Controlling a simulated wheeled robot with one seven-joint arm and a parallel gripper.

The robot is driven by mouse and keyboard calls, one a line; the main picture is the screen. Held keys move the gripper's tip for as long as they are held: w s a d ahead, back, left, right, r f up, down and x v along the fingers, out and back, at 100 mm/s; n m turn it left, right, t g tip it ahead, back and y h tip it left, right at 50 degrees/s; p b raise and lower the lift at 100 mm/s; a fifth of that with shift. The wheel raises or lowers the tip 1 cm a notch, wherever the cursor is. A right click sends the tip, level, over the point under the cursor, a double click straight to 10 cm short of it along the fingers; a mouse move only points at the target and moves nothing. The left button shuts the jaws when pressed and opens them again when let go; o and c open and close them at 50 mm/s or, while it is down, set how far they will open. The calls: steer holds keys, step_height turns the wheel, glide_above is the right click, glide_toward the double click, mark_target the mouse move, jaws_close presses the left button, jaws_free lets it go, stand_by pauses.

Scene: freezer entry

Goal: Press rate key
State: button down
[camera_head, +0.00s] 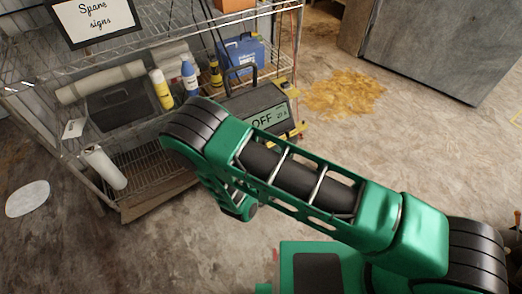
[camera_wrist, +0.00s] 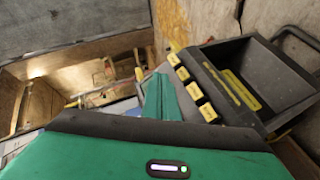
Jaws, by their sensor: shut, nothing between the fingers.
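A dark device with a handle and a pale display reading "OFF" (camera_head: 263,118) sits on the wire rack's shelf in the head view. In the wrist view the black device (camera_wrist: 262,75) lies to the right, with a column of several yellow keys (camera_wrist: 194,91) along its near-left edge. Their labels are too small to read, so I cannot tell which is the rate key. My gripper (camera_wrist: 160,92) is shut and empty, its green fingers just left of the keys. I cannot tell whether it touches one. My arm hides the gripper in the head view.
The wire rack (camera_head: 130,195) also holds a yellow bottle (camera_head: 161,89), a blue bottle (camera_head: 189,74), a blue box (camera_head: 241,52) and a white roll (camera_head: 103,167). A "Spare signs" board (camera_head: 95,18) hangs above. A yellow-brown spill (camera_head: 343,93) marks the open floor to the right.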

steer(key=a+f, duration=0.1)
steer(key=s+a+f+n+y, duration=0.1)
steer(key=s+a+f+n+t+y, duration=0.1)
steer(key=a, duration=0.1)
steer(key=shift+s+f, duration=0.1)
steer(key=shift+f, duration=0.3)
steer(key=w+a+f, duration=0.4)
steer(key=w, duration=0.2)
steer(key=shift+w+f, duration=0.15)
steer(key=shift+f, duration=0.2)
steer(key=shift+w+a+f, duration=0.4)
steer(key=shift+w+a, duration=0.05)
stand_by(3.1)
stand_by(0.4)
steer(key=shift+s+d+r, duration=0.4)
steer(key=shift+s+r, duration=0.1)
steer(key=shift+s, duration=0.1)
steer(key=shift+s+d+r, duration=0.6)
steer(key=shift+s+r, duration=0.05)
steer(key=shift+s, duration=0.25)
steer(key=shift+s+d+r, duration=0.6)
steer(key=shift+s+r, duration=0.05)
steer(key=shift+s, duration=0.2)
